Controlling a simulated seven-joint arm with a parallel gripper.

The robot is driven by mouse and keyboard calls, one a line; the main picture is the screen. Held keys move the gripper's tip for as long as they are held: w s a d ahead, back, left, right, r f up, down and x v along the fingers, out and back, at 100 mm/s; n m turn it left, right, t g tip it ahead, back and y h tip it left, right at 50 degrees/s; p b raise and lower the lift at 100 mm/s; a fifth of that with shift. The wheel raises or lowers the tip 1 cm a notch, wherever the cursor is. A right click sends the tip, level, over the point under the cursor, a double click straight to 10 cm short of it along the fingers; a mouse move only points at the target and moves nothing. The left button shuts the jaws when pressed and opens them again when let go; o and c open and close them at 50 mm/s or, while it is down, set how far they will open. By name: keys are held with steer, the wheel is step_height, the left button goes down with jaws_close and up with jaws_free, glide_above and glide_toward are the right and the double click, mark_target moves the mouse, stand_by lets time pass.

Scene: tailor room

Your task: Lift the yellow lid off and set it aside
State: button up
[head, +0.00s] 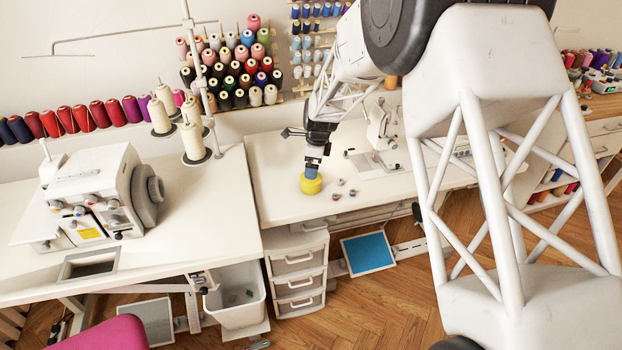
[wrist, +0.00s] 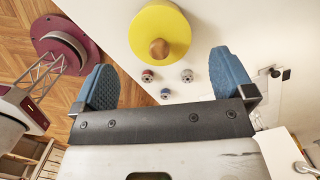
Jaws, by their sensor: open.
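The yellow lid (head: 311,186) is on the white sewing table, near its front edge. In the wrist view the lid (wrist: 150,22) is a yellow disc with a round wooden knob (wrist: 159,48) at its middle. What is under the lid is hidden in the wrist view and cannot be made out in the head view. My gripper (head: 312,172) points down just above the lid. In the wrist view my gripper (wrist: 164,74) is open and empty, its two blue fingers wide apart, with the knob between their lines but beyond the tips.
Several small bobbins (head: 340,182) lie right of the lid. A white sewing machine (head: 382,135) stands farther right on the table (head: 270,165). A serger (head: 95,195) and thread cones (head: 192,143) stand on the left table. The table behind and left of the lid is clear.

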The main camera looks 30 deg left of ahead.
steer(key=shift+s+a+f, duration=0.1)
steer(key=shift+a+f, duration=0.05)
steer(key=shift+f, duration=1)
steer(key=shift+a+f, duration=0.1)
steer(key=shift+f, duration=1)
steer(key=c, duration=0.8)
steer(key=shift+r, duration=0.15)
steer(key=shift+r, duration=1.5)
steer(key=shift+s+d+r, duration=0.2)
steer(key=s+d, duration=0.3)
steer(key=s, duration=0.1)
steer(key=s+d+r, duration=0.1)
steer(key=s+d, duration=0.2)
steer(key=d, duration=0.1)
steer(key=s+d, duration=0.3)
steer(key=s, duration=0.1)
steer(key=shift+s+d+r, duration=0.15)
steer(key=shift+s+r, duration=0.05)
steer(key=shift+s, duration=0.1)
